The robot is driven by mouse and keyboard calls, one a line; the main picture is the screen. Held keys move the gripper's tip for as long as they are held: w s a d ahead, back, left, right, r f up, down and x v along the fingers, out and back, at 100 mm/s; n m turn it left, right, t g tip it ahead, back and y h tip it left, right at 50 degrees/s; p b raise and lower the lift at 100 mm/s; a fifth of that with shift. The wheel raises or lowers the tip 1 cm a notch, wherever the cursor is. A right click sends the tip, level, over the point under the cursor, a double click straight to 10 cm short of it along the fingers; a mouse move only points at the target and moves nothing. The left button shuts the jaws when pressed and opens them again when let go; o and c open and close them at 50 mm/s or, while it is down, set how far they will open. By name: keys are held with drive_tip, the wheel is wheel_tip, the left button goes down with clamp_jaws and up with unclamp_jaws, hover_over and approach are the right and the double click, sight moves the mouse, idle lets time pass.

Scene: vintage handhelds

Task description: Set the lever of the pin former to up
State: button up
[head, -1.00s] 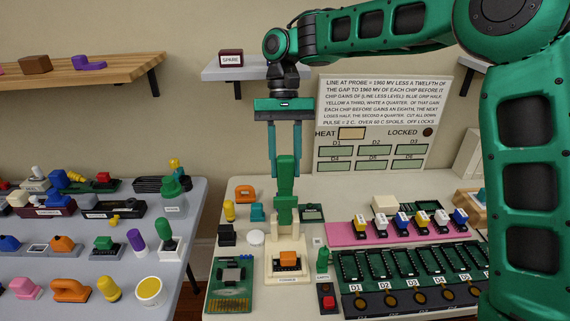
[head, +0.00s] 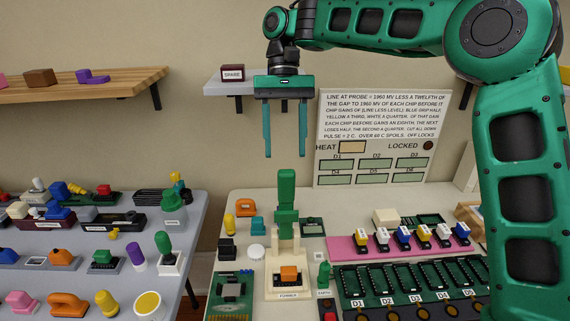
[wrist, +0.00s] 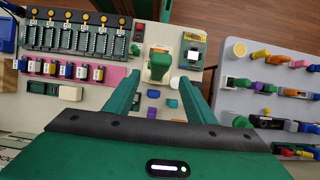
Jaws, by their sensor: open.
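The pin former (head: 290,262) is a cream stand on the white table, with a small label at its front and an orange block (head: 290,274) low in it. Its green lever (head: 287,195) stands upright above the frame. In the wrist view the lever (wrist: 159,66) shows between and beyond my fingers. My gripper (head: 285,155) is above the lever, fingers pointing down and spread apart, with nothing between them. In the head view the fingertips are a little above the lever top and appear clear of it.
Right of the former are a small green piece (head: 324,274), a pink mat (head: 345,248) with several coloured chips, and a row of dark sockets (head: 400,280). A green circuit board (head: 232,290) lies left. A sign (head: 384,115) stands behind. Air around the lever is free.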

drive_tip(key=shift+v, duration=1.5)
